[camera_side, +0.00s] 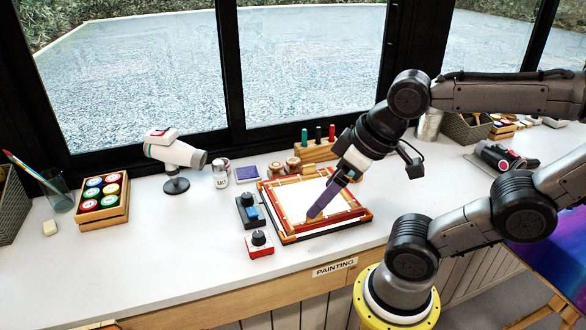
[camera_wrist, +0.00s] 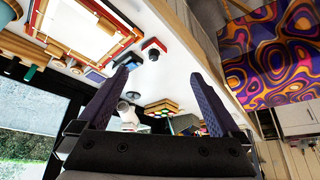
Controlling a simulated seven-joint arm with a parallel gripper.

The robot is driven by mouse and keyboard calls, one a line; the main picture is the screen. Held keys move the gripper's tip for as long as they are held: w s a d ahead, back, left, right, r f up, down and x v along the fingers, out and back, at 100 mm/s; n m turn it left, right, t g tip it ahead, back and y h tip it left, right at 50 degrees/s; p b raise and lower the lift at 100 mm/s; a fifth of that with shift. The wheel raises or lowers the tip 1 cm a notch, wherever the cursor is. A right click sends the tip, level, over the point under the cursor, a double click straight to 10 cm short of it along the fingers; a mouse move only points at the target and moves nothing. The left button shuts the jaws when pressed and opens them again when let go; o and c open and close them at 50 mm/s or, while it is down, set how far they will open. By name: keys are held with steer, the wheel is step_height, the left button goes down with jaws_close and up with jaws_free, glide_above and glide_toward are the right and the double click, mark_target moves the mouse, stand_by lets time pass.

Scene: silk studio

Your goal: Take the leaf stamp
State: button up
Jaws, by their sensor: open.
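I cannot tell which item is the leaf stamp, as no leaf design is readable. Two small round wooden pieces (camera_side: 284,166) stand behind the framed white silk, and a wooden block (camera_side: 314,152) beside them holds upright handles with green, black and red tops. My gripper (camera_side: 313,212) is tilted down over the front right part of the red and wooden frame (camera_side: 352,216) in the side view. Whether its tips touch the silk is unclear. In the wrist view my gripper (camera_wrist: 154,74) has its two purple fingers wide apart, with nothing held between them.
Left of the frame are a blue-and-black device (camera_side: 249,212) and a red-and-white one with a black knob (camera_side: 259,244). A salt jar (camera_side: 221,174), a white dryer on a stand (camera_side: 174,152) and a box of paint jars (camera_side: 103,200) are further left.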

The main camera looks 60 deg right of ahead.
steer(key=w+d+r+m+h, duration=0.1)
steer(key=w+d+r+m, duration=0.3)
steer(key=w+r+m, duration=0.4)
steer(key=m+g, duration=0.6)
steer(key=m, duration=0.4)
glide_above(293, 160)
steer(key=shift+h, duration=0.3)
step_height(293, 160, down, 22)
steer(key=shift+s+a+r, duration=0.1)
steer(key=shift+a, duration=0.05)
steer(key=shift+d+f, duration=0.15)
steer(key=shift+f, duration=1.35)
steer(key=shift+d+f, duration=0.1)
steer(key=shift+f, duration=1.4)
